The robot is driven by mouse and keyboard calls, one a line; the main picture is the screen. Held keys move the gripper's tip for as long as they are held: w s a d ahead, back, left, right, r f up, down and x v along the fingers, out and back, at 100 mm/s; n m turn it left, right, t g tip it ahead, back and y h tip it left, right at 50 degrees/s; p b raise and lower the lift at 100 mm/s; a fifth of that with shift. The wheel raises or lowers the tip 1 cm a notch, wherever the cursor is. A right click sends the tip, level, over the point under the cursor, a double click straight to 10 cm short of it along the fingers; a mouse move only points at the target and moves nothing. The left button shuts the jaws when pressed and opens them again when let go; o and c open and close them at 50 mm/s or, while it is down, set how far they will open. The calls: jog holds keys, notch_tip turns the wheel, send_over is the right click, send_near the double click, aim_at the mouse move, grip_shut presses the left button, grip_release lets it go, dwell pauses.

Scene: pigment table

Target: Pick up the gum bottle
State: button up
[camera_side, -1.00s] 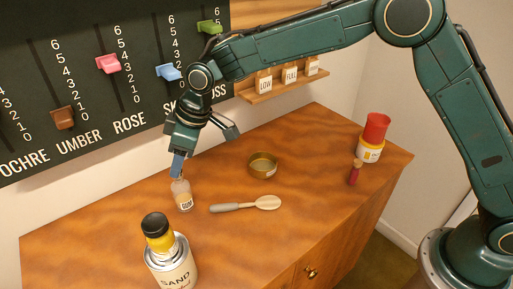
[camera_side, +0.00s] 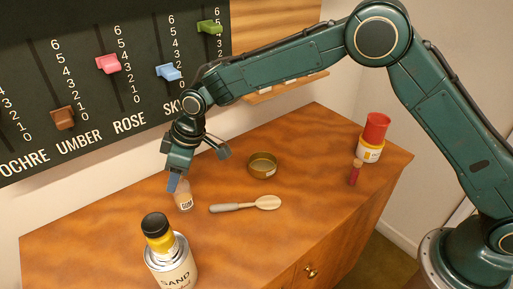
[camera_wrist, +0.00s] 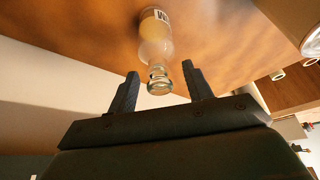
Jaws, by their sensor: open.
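The gum bottle (camera_side: 184,202) is a small clear bottle with a label, standing upright on the wooden table in the side view. My gripper (camera_side: 175,184) is lowered at the bottle's upper part, and its finger hides the bottle's neck there. In the wrist view the bottle (camera_wrist: 156,45) points its open glass mouth towards my gripper (camera_wrist: 160,85). The two dark fingers are apart, one on each side of the bottle's mouth, with gaps visible on both sides.
A sand can (camera_side: 171,266) with a black-capped yellow top stands in front. A spoon (camera_side: 246,205) and a shallow brass dish (camera_side: 262,165) lie to the right. The slider board (camera_side: 100,80) is behind.

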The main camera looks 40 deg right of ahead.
grip_shut()
jog(key=shift+r, duration=0.1)
dwell(0.4)
notch_tip(320, 180, up, 20)
dwell(0.8)
dwell(0.4)
